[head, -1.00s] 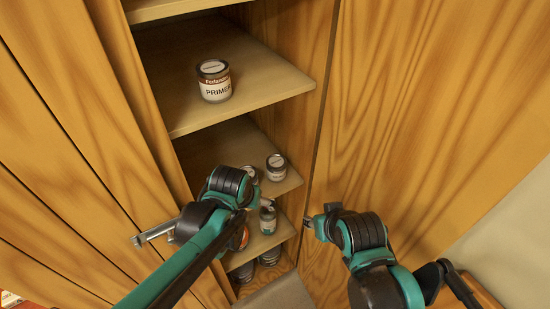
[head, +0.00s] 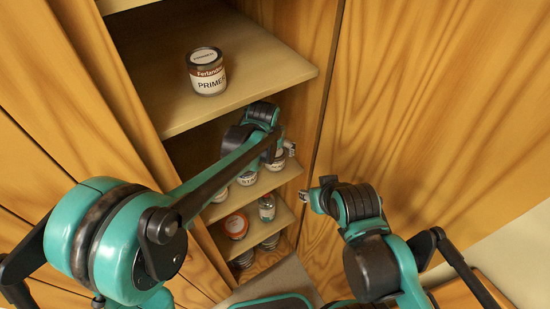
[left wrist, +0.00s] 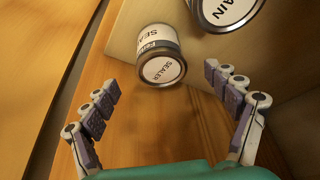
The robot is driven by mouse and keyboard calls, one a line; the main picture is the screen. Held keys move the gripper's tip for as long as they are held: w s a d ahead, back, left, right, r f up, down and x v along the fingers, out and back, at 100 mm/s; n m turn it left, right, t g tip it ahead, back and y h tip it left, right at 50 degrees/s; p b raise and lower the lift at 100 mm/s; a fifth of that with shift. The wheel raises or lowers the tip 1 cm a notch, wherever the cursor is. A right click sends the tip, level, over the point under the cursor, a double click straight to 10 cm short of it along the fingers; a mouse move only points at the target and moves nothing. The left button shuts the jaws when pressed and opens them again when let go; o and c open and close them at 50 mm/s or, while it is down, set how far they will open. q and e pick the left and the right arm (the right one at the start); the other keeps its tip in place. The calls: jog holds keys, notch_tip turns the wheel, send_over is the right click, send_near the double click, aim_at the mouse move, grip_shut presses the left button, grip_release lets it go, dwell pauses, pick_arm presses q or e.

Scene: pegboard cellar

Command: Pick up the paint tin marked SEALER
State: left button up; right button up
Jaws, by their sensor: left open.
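The SEALER paint tin (left wrist: 160,62) shows in the left wrist view, with a white label and a white lid marked SEALER. It lies ahead of my left gripper (left wrist: 161,80), between the lines of its two spread fingers, with no visible contact. The left gripper is open and empty. In the head view the left gripper (head: 285,150) reaches into the cabinet at the second shelf, just above a partly hidden tin (head: 275,165) whose label I cannot read. My right gripper (head: 310,196) is by the cabinet's right side; its fingers are too small to judge.
A tin marked AIN (left wrist: 225,10), its label cut off, stands close right of SEALER. The PRIMER tin (head: 206,72) stands on the upper shelf (head: 270,80), above my left arm. An orange-topped tin (head: 236,225) and a jar (head: 266,208) stand lower. The cabinet's wood panel (head: 400,100) bounds the right.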

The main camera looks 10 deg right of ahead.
aim_at(275, 151)
pick_arm(q)
jog(key=shift+w+d, duration=0.1)
jog(key=shift+w, duration=0.25)
jog(key=b+x, duration=0.1)
jog(key=x, duration=0.4)
jog(key=shift+w, duration=0.2)
jog(key=c, duration=1.5)
jog(key=shift+c, duration=0.2)
